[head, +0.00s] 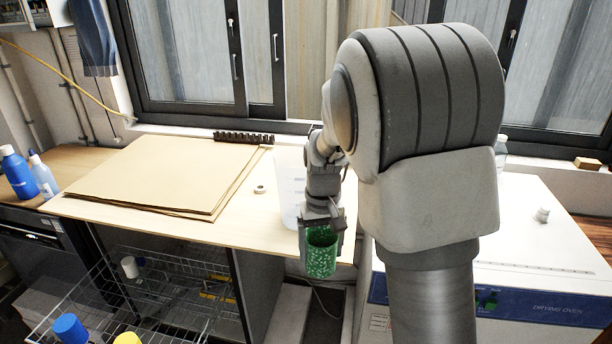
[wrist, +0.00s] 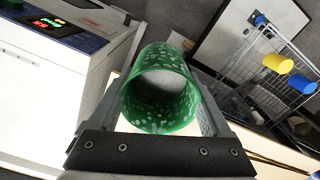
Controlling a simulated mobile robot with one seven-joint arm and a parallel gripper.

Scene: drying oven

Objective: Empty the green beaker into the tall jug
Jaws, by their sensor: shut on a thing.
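The green beaker (head: 321,258), speckled with white, hangs in my gripper (head: 322,228) in front of the wooden table's front edge. It looks close to upright in the head view. In the wrist view the beaker (wrist: 160,108) sits between the two fingers of my gripper (wrist: 160,85), which are shut on its sides. Its open mouth shows a greyish inside; I cannot tell what it holds. A tall pale translucent vessel, seemingly the jug (head: 288,185), stands on the table just behind my gripper. My wrist and arm hide part of it.
The wooden table (head: 235,230) bears brown cardboard sheets (head: 150,175), a small white roll (head: 260,189) and a black rack (head: 243,137). The drying oven (head: 540,255) stands at the right. A wire basket (head: 170,265) with blue and yellow things is below left.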

